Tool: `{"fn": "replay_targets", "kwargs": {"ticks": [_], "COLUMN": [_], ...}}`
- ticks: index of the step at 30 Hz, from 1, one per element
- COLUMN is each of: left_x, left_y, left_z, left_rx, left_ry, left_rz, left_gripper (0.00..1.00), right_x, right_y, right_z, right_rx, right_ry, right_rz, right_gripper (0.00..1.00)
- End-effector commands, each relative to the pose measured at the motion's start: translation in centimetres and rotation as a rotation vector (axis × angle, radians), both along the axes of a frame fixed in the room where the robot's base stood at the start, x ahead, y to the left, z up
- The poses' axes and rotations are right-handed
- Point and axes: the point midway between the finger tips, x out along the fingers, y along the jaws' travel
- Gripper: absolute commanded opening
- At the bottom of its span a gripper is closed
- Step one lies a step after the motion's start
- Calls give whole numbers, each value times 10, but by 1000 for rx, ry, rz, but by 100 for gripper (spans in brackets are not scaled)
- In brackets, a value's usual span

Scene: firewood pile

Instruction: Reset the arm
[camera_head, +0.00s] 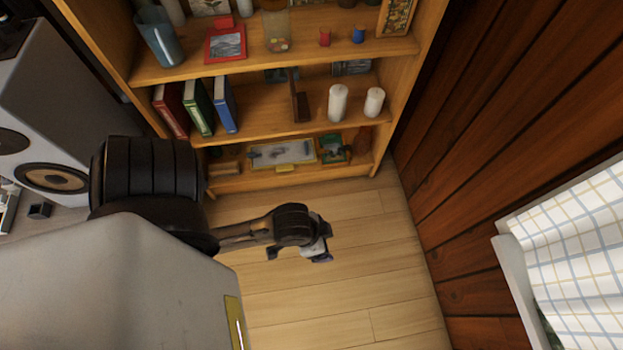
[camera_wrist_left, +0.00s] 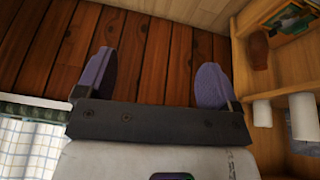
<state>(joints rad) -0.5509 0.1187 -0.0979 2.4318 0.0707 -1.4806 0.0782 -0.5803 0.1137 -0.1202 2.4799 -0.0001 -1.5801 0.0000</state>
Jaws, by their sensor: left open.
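My left arm comes in from the left in the camera_head view. Its gripper (camera_head: 302,254) hangs over the wooden floor, in front of the bookshelf, with nothing in it. In the left wrist view the left gripper (camera_wrist_left: 155,82) is open, its two purple-padded fingers wide apart with only the wooden wall behind them. My right gripper is in neither view.
A wooden bookshelf (camera_head: 290,128) holds books, white candles (camera_head: 338,102), a blue glass (camera_head: 160,36) and a framed picture. A grey speaker (camera_head: 62,100) stands at the left. A wood-plank wall (camera_head: 480,150) and checked curtain (camera_head: 575,255) are at the right. Bare floor (camera_head: 350,280) lies between.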

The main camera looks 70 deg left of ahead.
Motion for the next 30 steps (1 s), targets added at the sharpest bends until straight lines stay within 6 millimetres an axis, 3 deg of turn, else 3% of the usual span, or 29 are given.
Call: {"fn": "replay_targets", "kwargs": {"ticks": [6, 20, 26, 30], "left_x": [-23, -23, -23, -23], "left_y": [4, 4, 4, 4], "left_z": [7, 15, 45, 81], "left_rx": [91, 92, 92, 92], "left_ry": [65, 67, 67, 67], "left_rz": [-72, -73, -73, -73], "left_gripper": [87, 87, 87, 87], "right_x": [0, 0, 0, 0], "right_y": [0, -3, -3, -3], "right_z": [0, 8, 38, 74], "right_rx": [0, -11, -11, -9], "right_ry": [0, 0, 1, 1], "right_rz": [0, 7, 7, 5], "right_gripper": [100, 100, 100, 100]}}
